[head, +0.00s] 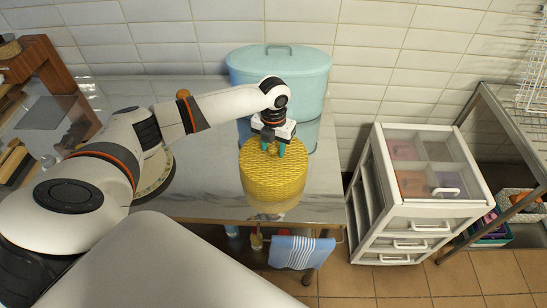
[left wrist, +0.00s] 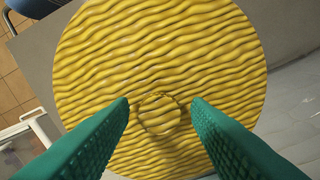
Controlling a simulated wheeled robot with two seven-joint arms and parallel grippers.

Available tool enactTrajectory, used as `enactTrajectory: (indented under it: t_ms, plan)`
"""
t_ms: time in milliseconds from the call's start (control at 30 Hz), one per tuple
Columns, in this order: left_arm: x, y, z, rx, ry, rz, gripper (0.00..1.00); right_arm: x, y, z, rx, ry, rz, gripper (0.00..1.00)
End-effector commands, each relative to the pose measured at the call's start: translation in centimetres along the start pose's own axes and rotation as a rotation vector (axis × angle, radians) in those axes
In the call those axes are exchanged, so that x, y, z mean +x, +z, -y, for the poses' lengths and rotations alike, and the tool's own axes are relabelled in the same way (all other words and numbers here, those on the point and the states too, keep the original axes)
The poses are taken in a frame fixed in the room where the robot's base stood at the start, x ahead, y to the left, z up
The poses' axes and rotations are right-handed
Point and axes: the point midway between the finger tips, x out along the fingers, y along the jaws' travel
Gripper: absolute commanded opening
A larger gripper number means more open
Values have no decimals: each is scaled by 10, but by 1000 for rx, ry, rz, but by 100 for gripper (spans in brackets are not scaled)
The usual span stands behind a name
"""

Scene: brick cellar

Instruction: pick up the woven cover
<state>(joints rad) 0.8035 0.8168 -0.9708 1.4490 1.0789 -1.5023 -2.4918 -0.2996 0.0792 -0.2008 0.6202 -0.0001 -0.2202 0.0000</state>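The woven cover (head: 275,174) is yellow, round and wavy-ribbed, with a small round knob at its middle. In the left wrist view the cover (left wrist: 160,50) fills most of the picture. My left gripper (head: 272,149) is over the cover's top. Its green fingers (left wrist: 161,101) are apart, one on each side of the knob (left wrist: 159,115), with a gap on both sides. Whether the fingertips touch the top is hard to tell. My right gripper is not in view.
A light blue lidded tub (head: 290,72) stands close behind the cover, by the tiled wall. A white drawer unit (head: 410,205) is on the floor to the right. A blue striped towel (head: 300,252) hangs at the table's front. The tabletop left of the cover is partly under my arm.

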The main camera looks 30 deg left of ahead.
Motion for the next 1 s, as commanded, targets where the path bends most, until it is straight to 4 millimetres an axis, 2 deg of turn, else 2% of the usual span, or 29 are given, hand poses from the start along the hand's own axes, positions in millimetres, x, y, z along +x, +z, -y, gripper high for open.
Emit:
enactTrajectory:
  t_ms: [33, 200, 267, 533, 633, 1000]
  plan:
    - [0, 0, 0, 0, 0, 0, 35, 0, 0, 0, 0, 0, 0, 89]
    - [0, 0, 0, 0, 0, 0, 7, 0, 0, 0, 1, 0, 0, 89]
    - [0, 0, 0, 0, 0, 0, 0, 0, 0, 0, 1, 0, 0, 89]
    - [-2, 0, 0, 0, 1, -1, 0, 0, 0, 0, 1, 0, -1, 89]
    - [-10, -1, 0, 0, 2, -4, 0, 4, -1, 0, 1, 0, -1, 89]
    - [-79, -1, 0, -1, 1, -6, 0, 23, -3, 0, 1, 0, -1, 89]
